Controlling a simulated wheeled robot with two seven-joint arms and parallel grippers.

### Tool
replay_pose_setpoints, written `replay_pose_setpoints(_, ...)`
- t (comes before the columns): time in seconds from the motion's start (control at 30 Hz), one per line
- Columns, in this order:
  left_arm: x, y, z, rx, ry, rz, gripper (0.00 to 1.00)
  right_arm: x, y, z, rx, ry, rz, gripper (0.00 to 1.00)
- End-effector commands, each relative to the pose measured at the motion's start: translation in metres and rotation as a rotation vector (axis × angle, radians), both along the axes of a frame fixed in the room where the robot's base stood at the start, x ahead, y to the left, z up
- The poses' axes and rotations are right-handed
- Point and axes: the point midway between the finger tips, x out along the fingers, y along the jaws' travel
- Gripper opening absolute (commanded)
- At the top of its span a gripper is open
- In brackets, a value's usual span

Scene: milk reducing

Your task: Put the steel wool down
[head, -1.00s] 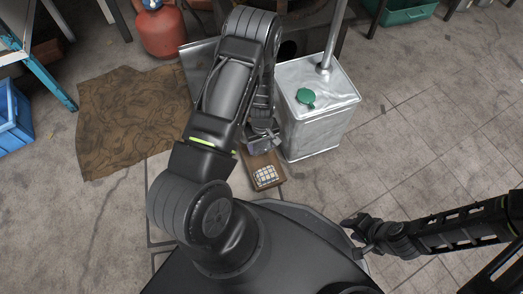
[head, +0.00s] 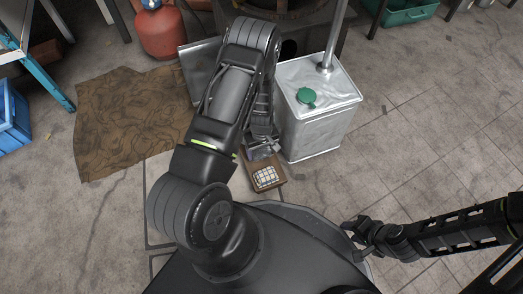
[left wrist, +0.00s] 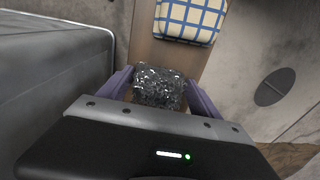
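The steel wool (left wrist: 158,86) is a dark, glittering grey lump in the left wrist view. It sits between the two purple fingers of my left gripper (left wrist: 160,84), which meet its sides. Beneath it is a brown wooden board (left wrist: 150,52), with a blue-and-yellow checked cloth-like pad (left wrist: 190,18) on its far end. I cannot tell whether the wool touches the board. In the head view my left gripper (head: 263,152) is low over the end of the board (head: 278,183), and the steel wool is hard to make out. My right gripper (head: 352,236) looks open and empty.
A shiny metal canister (head: 318,130) with a green cap stands close right of my left gripper. A brown patterned mat (head: 125,120) lies to the left. A red gas cylinder (head: 160,32) and blue crate (head: 12,118) stand farther off.

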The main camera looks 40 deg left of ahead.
Motion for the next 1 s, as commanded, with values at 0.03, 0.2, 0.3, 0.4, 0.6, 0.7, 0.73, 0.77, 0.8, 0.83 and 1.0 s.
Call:
replay_pose_setpoints(0.03, 0.0, 0.0, 0.0, 0.0, 0.0, 0.0, 0.79, 0.0, 0.0, 0.0, 0.0, 0.0, 0.0, 0.36)
replay_pose_setpoints(0.2, 0.0, 0.0, 0.0, 0.0, 0.0, 0.0, 0.86, 0.0, 0.0, 0.0, 0.0, 0.0, 0.0, 0.36)
replay_pose_setpoints(0.3, 0.0, 0.0, 0.0, 0.0, 0.0, 0.0, 0.86, 0.0, 0.0, 0.0, 0.0, 0.0, 0.0, 0.36)
replay_pose_setpoints(0.4, 0.0, 0.0, 0.001, 0.0, 0.0, 0.0, 0.86, 0.0, 0.0, 0.001, 0.0, 0.0, 0.0, 0.36)
replay_pose_setpoints(0.6, 0.001, 0.0, 0.018, 0.001, -0.002, 0.0, 0.86, -0.001, 0.0, 0.011, 0.001, 0.003, 0.002, 0.36)
replay_pose_setpoints(0.7, 0.0, 0.0, 0.035, 0.0, -0.001, 0.0, 0.86, -0.003, 0.0, 0.021, 0.001, 0.007, 0.004, 0.36)
replay_pose_setpoints(0.73, 0.001, 0.0, 0.042, 0.001, -0.003, 0.0, 0.86, -0.003, 0.0, 0.024, 0.001, 0.008, 0.004, 0.36)
replay_pose_setpoints(0.77, 0.001, 0.0, 0.048, 0.001, -0.003, 0.0, 0.86, -0.003, 0.0, 0.027, 0.002, 0.009, 0.004, 0.36)
replay_pose_setpoints(0.8, 0.001, 0.0, 0.057, 0.001, -0.003, -0.001, 0.86, -0.004, -0.001, 0.032, 0.002, 0.011, 0.005, 0.36)
replay_pose_setpoints(0.83, 0.001, 0.0, 0.063, 0.001, -0.003, -0.001, 0.86, -0.005, -0.001, 0.035, 0.002, 0.011, 0.006, 0.36)
replay_pose_setpoints(1.0, 0.001, 0.0, 0.098, 0.001, -0.002, 0.0, 0.86, -0.007, -0.001, 0.051, 0.003, 0.019, 0.01, 0.36)
